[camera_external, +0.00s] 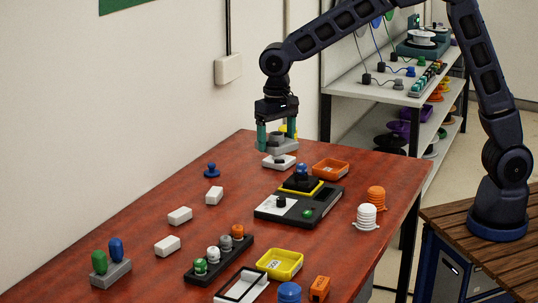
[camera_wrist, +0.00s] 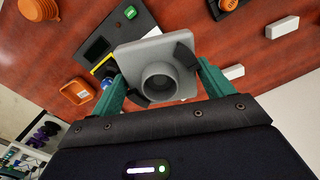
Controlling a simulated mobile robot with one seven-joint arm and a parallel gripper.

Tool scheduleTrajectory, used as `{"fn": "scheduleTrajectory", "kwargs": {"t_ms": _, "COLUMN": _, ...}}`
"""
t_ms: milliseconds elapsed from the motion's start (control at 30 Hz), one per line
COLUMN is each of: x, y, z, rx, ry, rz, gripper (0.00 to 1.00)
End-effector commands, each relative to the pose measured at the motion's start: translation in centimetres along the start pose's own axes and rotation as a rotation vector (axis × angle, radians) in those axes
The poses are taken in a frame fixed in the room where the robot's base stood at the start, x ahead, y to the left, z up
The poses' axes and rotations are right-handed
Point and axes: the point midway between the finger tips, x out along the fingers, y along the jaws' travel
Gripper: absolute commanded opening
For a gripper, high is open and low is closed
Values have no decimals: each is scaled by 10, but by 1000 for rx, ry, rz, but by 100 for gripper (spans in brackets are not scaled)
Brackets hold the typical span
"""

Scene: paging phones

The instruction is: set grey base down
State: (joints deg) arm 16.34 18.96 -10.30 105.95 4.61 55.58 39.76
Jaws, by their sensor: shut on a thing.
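The grey base (camera_external: 284,147) is a square plate with a round hollow socket. My gripper (camera_external: 278,136) is shut on it and holds it above the far end of the red-brown table (camera_external: 132,226). In the wrist view the grey base (camera_wrist: 132,53) sits between the two green fingers of my gripper (camera_wrist: 160,80), with its socket facing the camera. In the external view it appears over or just above a white block (camera_external: 278,161); I cannot tell whether they touch.
A black device (camera_external: 268,208) with a yellow-edged pad and blue knob stands nearby. An orange tray (camera_external: 330,167) lies right of the grey base. A blue piece (camera_external: 212,171) and several white blocks are to the left. Orange and white ribbed pieces (camera_external: 367,216) stand near the right edge.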

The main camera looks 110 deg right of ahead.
Motion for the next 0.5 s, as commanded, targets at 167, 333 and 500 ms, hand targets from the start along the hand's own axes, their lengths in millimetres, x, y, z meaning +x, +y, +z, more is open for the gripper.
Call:
{"fn": "scheduleTrajectory", "kwargs": {"t_ms": 167, "x": 0, "y": 29, "z": -78, "rx": 126, "ry": 3, "rz": 0, "gripper": 48}}
{"fn": "scheduleTrajectory", "kwargs": {"t_ms": 333, "x": 2, "y": 64, "z": -142, "rx": 235, "ry": 5, "rz": 1, "gripper": 48}}
{"fn": "scheduleTrajectory", "kwargs": {"t_ms": 500, "x": 3, "y": 97, "z": -190, "rx": 317, "ry": 7, "rz": 2, "gripper": 48}}
